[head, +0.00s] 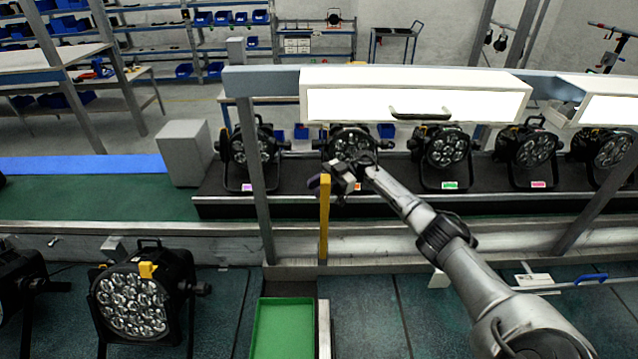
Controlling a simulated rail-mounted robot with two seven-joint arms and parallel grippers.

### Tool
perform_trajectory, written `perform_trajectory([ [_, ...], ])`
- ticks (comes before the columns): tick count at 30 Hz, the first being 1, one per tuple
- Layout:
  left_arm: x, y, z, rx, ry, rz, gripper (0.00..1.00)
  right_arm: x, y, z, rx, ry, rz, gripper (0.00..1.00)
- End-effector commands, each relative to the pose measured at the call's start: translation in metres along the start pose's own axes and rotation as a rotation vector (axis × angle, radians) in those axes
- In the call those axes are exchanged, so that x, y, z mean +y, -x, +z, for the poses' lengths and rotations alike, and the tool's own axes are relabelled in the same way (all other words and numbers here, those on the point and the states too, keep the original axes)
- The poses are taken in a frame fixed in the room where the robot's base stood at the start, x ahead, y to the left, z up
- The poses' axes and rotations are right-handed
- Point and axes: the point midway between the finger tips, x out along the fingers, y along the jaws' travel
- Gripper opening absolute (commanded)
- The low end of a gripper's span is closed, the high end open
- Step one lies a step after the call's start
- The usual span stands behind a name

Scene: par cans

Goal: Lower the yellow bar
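The yellow bar (324,222) stands upright near the middle of the head view, above the grey rail at the front of the conveyor. My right gripper (328,186) is at the bar's top end, its arm reaching in from the lower right. The fingers are small and dark against the par can behind, so I cannot tell whether they are shut on the bar or only beside it. My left gripper is not in view.
Several par cans (447,147) stand on a black platform behind the bar. A white drawer unit (415,92) hangs above them. A metal post (257,180) rises left of the bar. Another par can (135,300) and a green tray (283,330) are in front.

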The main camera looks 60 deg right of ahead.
Motion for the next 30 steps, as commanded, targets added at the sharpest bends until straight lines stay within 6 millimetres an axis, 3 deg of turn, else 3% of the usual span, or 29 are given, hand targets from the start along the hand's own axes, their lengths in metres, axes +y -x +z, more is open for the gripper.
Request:
perform_trajectory([
  [8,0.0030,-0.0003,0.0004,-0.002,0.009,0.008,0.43,-0.0001,-0.0005,0.0002,0.000,0.000,0.000,0.25],
  [16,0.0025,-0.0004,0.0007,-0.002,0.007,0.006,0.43,-0.0001,-0.0003,0.0000,0.000,0.000,0.000,0.00],
  [30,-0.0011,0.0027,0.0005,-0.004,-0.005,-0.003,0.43,-0.0016,-0.0073,-0.0010,-0.005,0.009,-0.010,0.00],
])
